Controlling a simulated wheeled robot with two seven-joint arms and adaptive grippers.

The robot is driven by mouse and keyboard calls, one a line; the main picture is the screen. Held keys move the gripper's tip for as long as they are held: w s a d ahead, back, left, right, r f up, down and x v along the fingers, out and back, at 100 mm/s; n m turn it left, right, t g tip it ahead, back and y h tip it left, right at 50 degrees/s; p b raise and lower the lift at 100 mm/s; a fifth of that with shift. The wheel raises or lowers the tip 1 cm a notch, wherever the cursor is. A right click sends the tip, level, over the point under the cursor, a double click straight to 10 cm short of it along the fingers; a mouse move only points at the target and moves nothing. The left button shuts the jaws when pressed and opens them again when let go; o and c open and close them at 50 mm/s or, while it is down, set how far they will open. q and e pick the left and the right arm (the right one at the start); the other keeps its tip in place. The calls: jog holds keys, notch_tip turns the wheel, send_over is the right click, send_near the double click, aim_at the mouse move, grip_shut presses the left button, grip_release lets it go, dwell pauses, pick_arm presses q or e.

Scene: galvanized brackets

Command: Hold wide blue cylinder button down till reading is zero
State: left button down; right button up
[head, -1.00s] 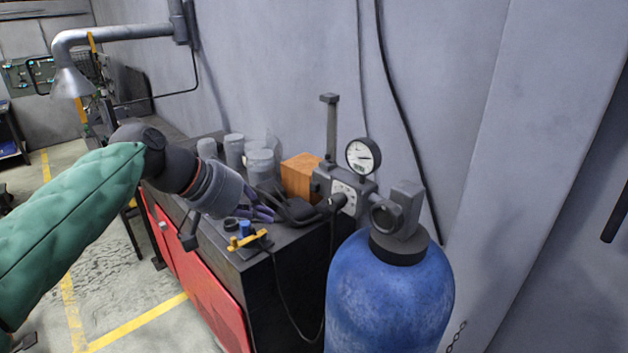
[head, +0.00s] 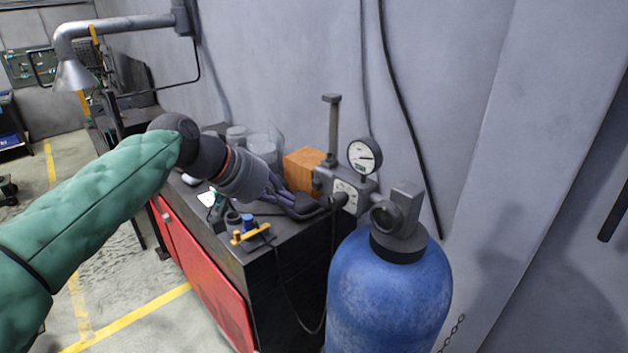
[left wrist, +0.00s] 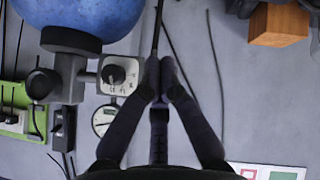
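A small blue cylinder button (head: 248,222) stands on a yellow-edged holder (head: 250,235) at the front of the dark bench. A round white gauge (head: 364,156) rises from a grey box with a dial (head: 346,193); its needle points roughly right, and its figures are too small to read. The gauge also shows in the left wrist view (left wrist: 103,120). My left gripper (head: 310,208) is above the bench, right of the blue button and near the box, apart from the button. My right gripper is out of view.
A large blue gas cylinder (head: 388,295) with a grey valve stands right of the bench. An orange-brown block (head: 304,168) and several grey canisters (head: 262,147) are behind my left gripper. A dark cable hangs over the bench's front edge.

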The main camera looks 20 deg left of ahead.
pick_arm(q)
jog(key=shift+w+d+p, duration=0.2)
jog(key=shift+w+d, duration=0.05)
jog(key=shift+w, duration=0.35)
jog(key=shift+w+d+p, duration=0.15)
jog(key=shift+w+d, duration=0.1)
jog(key=shift+w, duration=0.35)
jog(key=shift+w+d+p, duration=0.2)
jog(key=shift+w+d, duration=0.05)
jog(key=shift+w, duration=0.35)
jog(key=shift+w+d, duration=0.1)
jog(key=shift+w, duration=0.05)
jog(key=shift+w+d, duration=0.1)
jog(key=shift+w, duration=0.15)
jog(key=shift+w+d+p, duration=0.15)
jog(key=shift+w+p, duration=0.15)
jog(key=shift+w, duration=0.15)
dwell(0.9)
dwell(1.6)
jog(key=shift+s+a+b, duration=0.35)
jog(key=shift+s+b, duration=0.1)
jog(key=shift+s, duration=0.45)
jog(key=shift+s+a+b, duration=0.3)
jog(key=shift+s+b, duration=0.1)
jog(key=shift+s, duration=0.35)
jog(key=shift+s+a+b, duration=0.35)
jog(key=shift+s, duration=0.45)
jog(key=shift+s+a+b, duration=0.3)
jog(key=shift+s+b, duration=0.1)
jog(key=shift+s, duration=0.35)
